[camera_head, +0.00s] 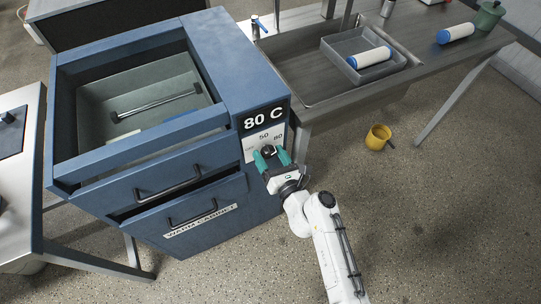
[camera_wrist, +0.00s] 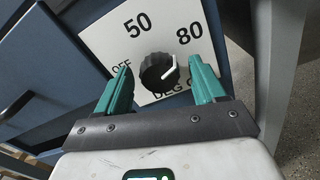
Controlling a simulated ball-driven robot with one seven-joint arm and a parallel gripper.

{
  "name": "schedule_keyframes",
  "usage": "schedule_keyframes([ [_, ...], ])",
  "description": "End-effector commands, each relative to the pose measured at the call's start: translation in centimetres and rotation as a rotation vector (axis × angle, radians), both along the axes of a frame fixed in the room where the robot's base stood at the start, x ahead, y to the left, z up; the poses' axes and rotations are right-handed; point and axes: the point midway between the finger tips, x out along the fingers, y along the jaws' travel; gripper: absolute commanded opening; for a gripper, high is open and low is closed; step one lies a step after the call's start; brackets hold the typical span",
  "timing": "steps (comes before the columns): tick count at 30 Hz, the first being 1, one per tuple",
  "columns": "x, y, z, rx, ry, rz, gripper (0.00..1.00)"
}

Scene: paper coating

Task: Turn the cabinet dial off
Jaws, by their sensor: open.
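The black round dial (camera_wrist: 158,72) sits on a white plate (camera_wrist: 140,35) marked OFF, 50, 80 and DEG C. Its white pointer line slants up and right, toward the 80 side. In the head view the dial (camera_head: 268,150) is on the front of the blue warm cabinet (camera_head: 235,55), below a display (camera_head: 263,115) reading 80 C. My gripper (camera_head: 270,157) is open, its teal fingers on either side of the dial. In the wrist view my gripper (camera_wrist: 160,70) shows gaps between both fingers and the dial.
A table (camera_head: 330,100) at right holds a grey tray (camera_head: 340,45) with a white roll (camera_head: 372,58). A yellow cup (camera_head: 377,137) is on the floor.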

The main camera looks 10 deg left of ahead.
Motion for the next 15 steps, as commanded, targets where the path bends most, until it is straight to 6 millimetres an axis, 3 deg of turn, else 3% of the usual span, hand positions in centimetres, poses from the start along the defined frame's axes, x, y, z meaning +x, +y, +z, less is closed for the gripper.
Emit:
schedule_keyframes([
  [3,-0.01,0.00,0.01,0.000,0.000,0.000,0.68],
  [15,-0.03,-0.01,0.01,0.000,0.000,0.001,0.30],
])
